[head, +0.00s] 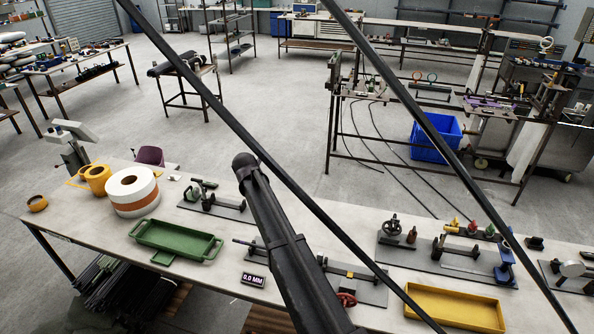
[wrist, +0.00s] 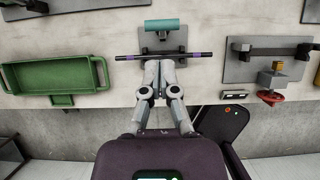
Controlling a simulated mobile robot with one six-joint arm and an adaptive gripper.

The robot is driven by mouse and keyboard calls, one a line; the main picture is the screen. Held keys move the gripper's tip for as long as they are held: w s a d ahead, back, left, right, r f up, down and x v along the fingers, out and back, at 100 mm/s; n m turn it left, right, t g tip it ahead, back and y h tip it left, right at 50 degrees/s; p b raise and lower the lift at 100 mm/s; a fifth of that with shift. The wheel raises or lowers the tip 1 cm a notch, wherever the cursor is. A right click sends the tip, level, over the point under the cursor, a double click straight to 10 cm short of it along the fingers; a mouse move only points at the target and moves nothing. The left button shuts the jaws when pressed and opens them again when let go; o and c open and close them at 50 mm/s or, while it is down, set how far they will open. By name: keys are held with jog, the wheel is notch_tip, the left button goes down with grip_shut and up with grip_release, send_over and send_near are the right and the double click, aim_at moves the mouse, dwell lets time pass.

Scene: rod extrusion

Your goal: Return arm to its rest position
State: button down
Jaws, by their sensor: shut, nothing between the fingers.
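In the wrist view my gripper (wrist: 159,64) is shut, with nothing between its grey fingers. Its tips point at a dark rod with purple bands (wrist: 132,57), which lies across a small grey fixture (wrist: 152,40) on the bench. The rod appears just beyond the fingertips; whether they touch it I cannot tell. A teal cylinder (wrist: 165,25) sits on the far part of that fixture. In the head view my dark arm reaches over the bench (head: 330,232), and my gripper does not show there.
A green tray (head: 176,240) lies left of my arm, also in the wrist view (wrist: 53,77). A fixture with a red handwheel (wrist: 271,97) stands at right, with a small display (head: 254,280) nearby. A yellow tray (head: 455,308) and more fixtures (head: 445,249) stand farther right.

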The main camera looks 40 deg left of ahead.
jog(key=w+d+f+m+g+h+b, duration=0.1)
jog(key=w+d+f+m+b, duration=0.45)
jog(key=d, duration=0.95)
jog(key=w+d+f+m+h+b, duration=0.15)
jog(key=w+d+m, duration=0.5)
jog(key=d, duration=0.95)
jog(key=w+d+f+m+g+b, duration=0.1)
jog(key=w+d+f+m+b, duration=0.3)
jog(key=d+m, duration=0.75)
jog(key=s+d+f+m+g+b, duration=0.1)
jog(key=s+d+f+m+b, duration=0.2)
jog(key=d, duration=1)
jog(key=s+d+f+m+g+b, duration=0.1)
jog(key=s+d+f+m+b, duration=0.2)
jog(key=d, duration=1.1)
jog(key=s+d+f+m+b, duration=0.3)
jog(key=s+d+f+m, duration=0.2)
jog(key=d+m, duration=0.6)
jog(key=s+d, duration=0.2)
jog(key=d, duration=0.1)
jog(key=shift+s+f+g+b, duration=0.35)
jog(key=shift+g+b, duration=0.05)
jog(key=shift+m, duration=0.25)
